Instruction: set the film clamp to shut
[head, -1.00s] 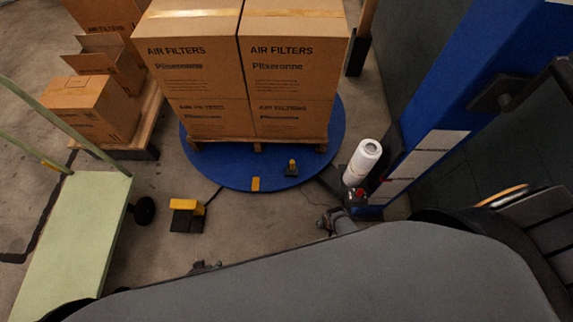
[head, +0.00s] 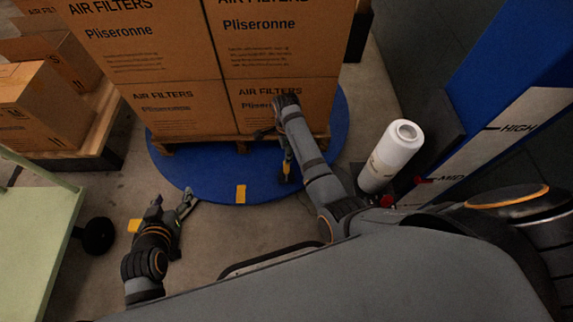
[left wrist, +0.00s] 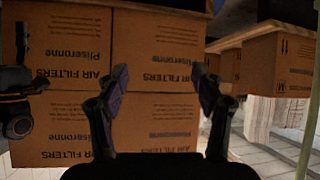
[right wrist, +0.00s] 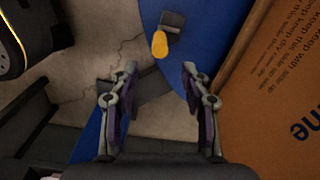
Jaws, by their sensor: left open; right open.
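The film clamp, a small dark block with a yellow lever, sits on the blue turntable (head: 215,190) in front of the boxes. In the right wrist view the clamp (right wrist: 172,24) lies ahead of the fingers, its yellow lever standing out from the block; I cannot tell its setting. In the head view it is partly hidden by my right arm. My right gripper (right wrist: 160,72) is open and empty, pointing down, apart from the clamp. My left gripper (head: 172,203) is open and empty, left of the turntable; its fingers (left wrist: 160,78) face the boxes.
Stacked air filter boxes (head: 165,60) stand on a pallet on the turntable. A white film roll (head: 392,155) stands to the right by the blue mast (head: 500,60). A pale green cart (head: 35,215) is at left. A yellow floor piece (head: 134,225) is partly hidden by my left arm.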

